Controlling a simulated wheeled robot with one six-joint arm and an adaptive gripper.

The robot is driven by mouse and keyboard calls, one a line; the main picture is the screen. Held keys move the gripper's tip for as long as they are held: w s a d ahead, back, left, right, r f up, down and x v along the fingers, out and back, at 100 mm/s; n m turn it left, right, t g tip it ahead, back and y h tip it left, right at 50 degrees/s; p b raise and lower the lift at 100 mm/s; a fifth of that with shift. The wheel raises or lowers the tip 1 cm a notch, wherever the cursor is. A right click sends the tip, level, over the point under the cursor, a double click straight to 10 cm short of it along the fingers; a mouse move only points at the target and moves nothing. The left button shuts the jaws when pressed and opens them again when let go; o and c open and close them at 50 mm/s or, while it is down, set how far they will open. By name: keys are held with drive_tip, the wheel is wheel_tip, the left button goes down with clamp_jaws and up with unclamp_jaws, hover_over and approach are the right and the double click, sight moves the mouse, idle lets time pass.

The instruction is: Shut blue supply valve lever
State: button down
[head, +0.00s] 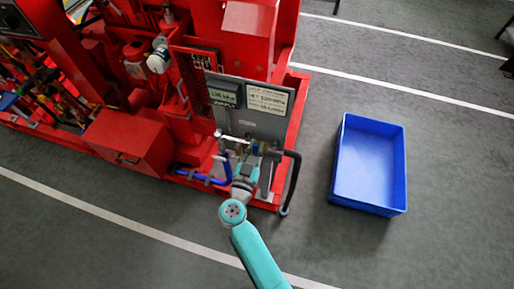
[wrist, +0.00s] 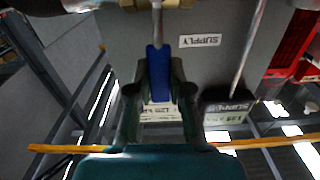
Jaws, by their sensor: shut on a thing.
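The blue supply valve lever (wrist: 158,72) shows in the wrist view as a blue sleeve on a thin metal rod, running down from a brass fitting (wrist: 160,4). My gripper (wrist: 157,92) is shut on the blue sleeve, with one dark finger on each side. A white SUPPLY label (wrist: 200,40) is on the grey panel beside it. In the head view my gripper (head: 246,160) is in front of the lower part of the grey panel (head: 270,122), and the lever cannot be made out there.
In the head view, a blue hose (head: 222,178) and a black bent pipe (head: 293,178) flank my gripper. A blue crate (head: 399,160) stands on the floor to the right, with open floor around it.

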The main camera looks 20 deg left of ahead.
drive_tip(key=c, duration=1)
unclamp_jaws()
drive_tip(key=shift+c, duration=0.2)
drive_tip(key=shift+s, duration=0.1)
drive_tip(key=s, duration=1.2)
drive_tip(key=shift+a, duration=0.25)
drive_tip(key=shift+w+d, duration=0.1)
